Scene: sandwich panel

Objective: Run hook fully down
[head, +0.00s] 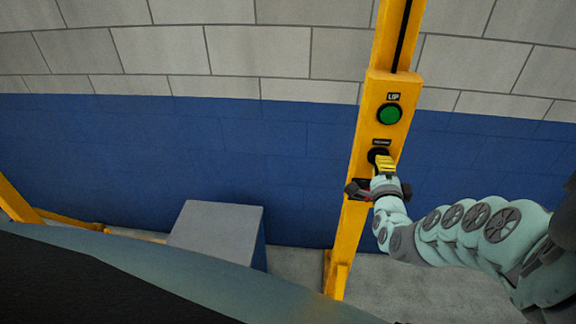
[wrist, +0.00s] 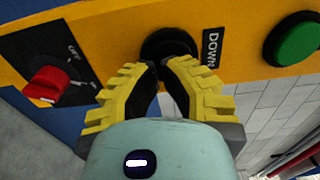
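A yellow post (head: 369,139) carries a control panel. A round black button (head: 378,155) sits below a green button (head: 390,114) on it; in the wrist view the black button (wrist: 168,45) has a label reading DOWN. My gripper (head: 385,163) is at the black button, its yellow fingers drawn together with nothing between them. In the wrist view my gripper (wrist: 161,62) has its tips at the button's lower edge and partly hides it. I cannot tell whether they touch or press it. The hook is not in view.
A red rotary switch (wrist: 48,83) with an OFF marking sits left of the button in the wrist view, below it on the post. A grey box (head: 215,232) stands by the blue wall. A large dark curved surface (head: 100,285) fills the lower left.

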